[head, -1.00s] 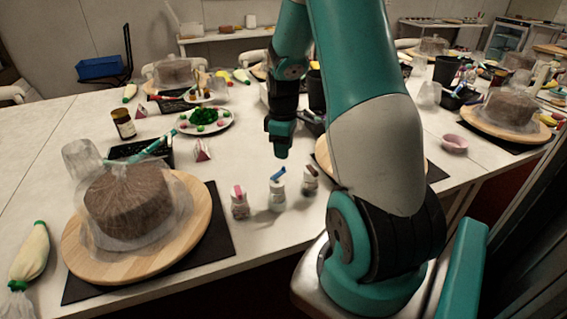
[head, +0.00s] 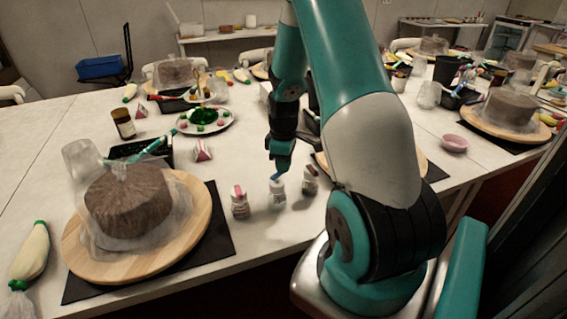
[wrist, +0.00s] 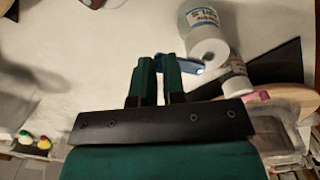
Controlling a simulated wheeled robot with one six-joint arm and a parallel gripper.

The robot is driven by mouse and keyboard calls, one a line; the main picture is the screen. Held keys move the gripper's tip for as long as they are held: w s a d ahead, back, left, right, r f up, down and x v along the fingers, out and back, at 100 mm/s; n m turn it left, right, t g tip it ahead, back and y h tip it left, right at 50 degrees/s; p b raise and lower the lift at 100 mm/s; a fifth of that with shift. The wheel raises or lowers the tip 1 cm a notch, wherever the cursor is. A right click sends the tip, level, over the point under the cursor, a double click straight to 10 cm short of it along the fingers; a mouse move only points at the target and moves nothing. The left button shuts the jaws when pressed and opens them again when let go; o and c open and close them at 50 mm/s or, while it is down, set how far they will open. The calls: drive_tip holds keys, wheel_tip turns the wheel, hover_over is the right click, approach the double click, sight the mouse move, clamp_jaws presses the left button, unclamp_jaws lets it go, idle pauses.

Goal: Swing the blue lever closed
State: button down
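The blue lever (head: 277,177) sits on top of a small white bottle (head: 278,194), the middle one of three near the table's front edge. My gripper (head: 280,165) points down just above the lever and partly hides it. In the wrist view, the two green fingers (wrist: 160,70) stand slightly apart with a narrow gap. The blue lever (wrist: 159,62) shows at the fingertips, partly hidden behind the right finger, beside the white bottle (wrist: 207,42). I cannot tell whether the fingers touch it.
A wrapped cake stands on a wooden turntable (head: 190,240) at the left. The table between turntable and bottles is mostly clear.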

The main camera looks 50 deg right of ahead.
drive_tip(key=shift+s, duration=0.1)
drive_tip(key=s+a+m+p, duration=0.2)
drive_tip(key=s+a+m, duration=0.2)
drive_tip(key=m, duration=1.4)
drive_tip(key=shift+a+m+p, duration=0.35)
drive_tip(key=shift+a+m, duration=0.05)
drive_tip(key=shift+a, duration=0.2)
idle(0.3)
drive_tip(key=c, duration=1.2)
unclamp_jaws()
